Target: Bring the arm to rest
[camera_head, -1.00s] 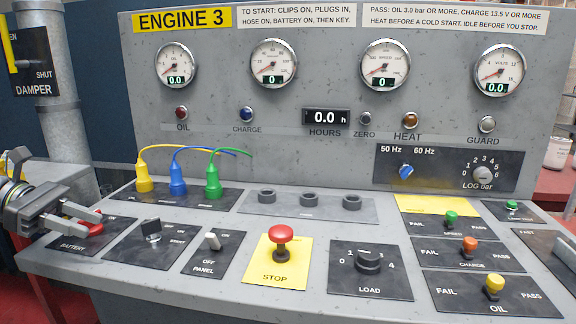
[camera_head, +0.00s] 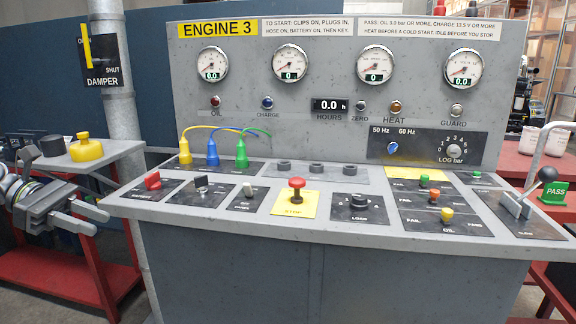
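My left gripper (camera_head: 95,222) is at the left edge of the view, beside the left end of the console and clear of the red battery switch (camera_head: 152,181). Its two grey fingers are apart, with nothing between them. My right gripper is not in view. The sloped grey console (camera_head: 330,225) headed ENGINE 3 fills the middle. Its gauges (camera_head: 290,66) read 0 or 0.0. Yellow, blue and green plugs (camera_head: 212,153) stand upright in the panel at its left, with their leads attached.
A grey shelf (camera_head: 125,150) with a yellow capped item (camera_head: 86,148) is close behind the gripper. A red stand (camera_head: 70,275) is below. The damper post (camera_head: 122,110) rises behind. A black-knobbed lever (camera_head: 547,174) and green PASS tag (camera_head: 554,193) are at right.

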